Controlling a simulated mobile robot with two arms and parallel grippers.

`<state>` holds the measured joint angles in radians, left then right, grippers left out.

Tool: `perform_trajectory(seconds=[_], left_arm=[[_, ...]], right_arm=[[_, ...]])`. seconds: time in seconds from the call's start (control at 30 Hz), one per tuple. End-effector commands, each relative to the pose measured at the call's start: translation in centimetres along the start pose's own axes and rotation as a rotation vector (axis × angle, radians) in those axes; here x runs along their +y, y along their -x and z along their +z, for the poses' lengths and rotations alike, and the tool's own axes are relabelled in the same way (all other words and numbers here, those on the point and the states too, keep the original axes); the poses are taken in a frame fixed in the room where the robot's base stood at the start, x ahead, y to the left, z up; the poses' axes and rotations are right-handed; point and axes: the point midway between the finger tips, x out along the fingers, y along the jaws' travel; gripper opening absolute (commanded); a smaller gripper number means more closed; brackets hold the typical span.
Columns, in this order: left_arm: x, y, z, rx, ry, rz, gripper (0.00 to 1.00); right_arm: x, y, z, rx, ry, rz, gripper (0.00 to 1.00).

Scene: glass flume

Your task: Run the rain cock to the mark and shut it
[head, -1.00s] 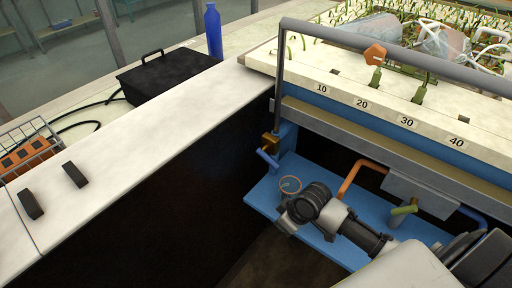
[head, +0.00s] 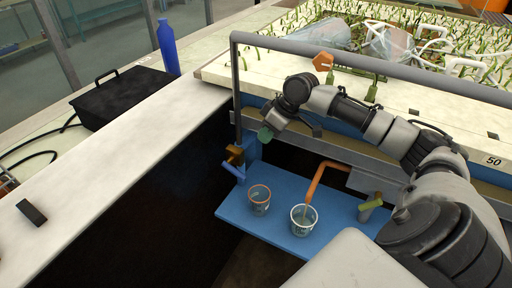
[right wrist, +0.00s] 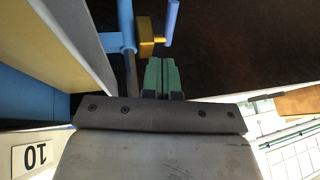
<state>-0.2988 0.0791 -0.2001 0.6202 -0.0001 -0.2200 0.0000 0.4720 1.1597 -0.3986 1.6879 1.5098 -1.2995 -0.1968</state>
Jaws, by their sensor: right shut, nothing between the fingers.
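A brass cock (head: 235,155) with a blue lever (head: 233,171) sits at the foot of the grey upright pipe at the flume's left end. The brass body (right wrist: 147,38) and blue lever (right wrist: 171,20) also show in the right wrist view, just beyond the fingertips. My right gripper (head: 265,135) is shut and empty, right of and above the cock. Its green fingers (right wrist: 161,76) look apart from the lever. An orange-rimmed cup (head: 259,200) and a white-rimmed cup (head: 304,219) stand on the blue shelf. Marks on the cups are too small to read. My left gripper is out of view.
A grey rail (head: 370,63) runs above the planted bed. An orange pipe (head: 315,182) comes down by the white-rimmed cup. A black case (head: 122,97) and blue bottle (head: 167,47) stand left.

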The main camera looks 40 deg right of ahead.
Motion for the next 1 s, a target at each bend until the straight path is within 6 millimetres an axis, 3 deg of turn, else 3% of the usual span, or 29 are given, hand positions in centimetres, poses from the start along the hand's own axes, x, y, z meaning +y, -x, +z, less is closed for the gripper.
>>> perform_trajectory(seconds=[0.3,0.5,0.7,1.0], left_arm=[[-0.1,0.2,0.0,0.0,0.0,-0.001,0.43],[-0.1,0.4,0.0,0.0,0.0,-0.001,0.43],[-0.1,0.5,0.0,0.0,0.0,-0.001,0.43],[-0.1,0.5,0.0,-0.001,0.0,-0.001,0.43]], right_arm=[[-0.2,-6.8,0.0,-0.002,-0.001,-0.004,0.0],[-0.7,-10.2,0.1,-0.001,0.001,-0.002,0.0],[-1.4,-12.1,0.2,-0.001,0.001,0.0,0.0],[-1.5,-12.5,0.3,-0.002,0.001,0.001,0.0]])
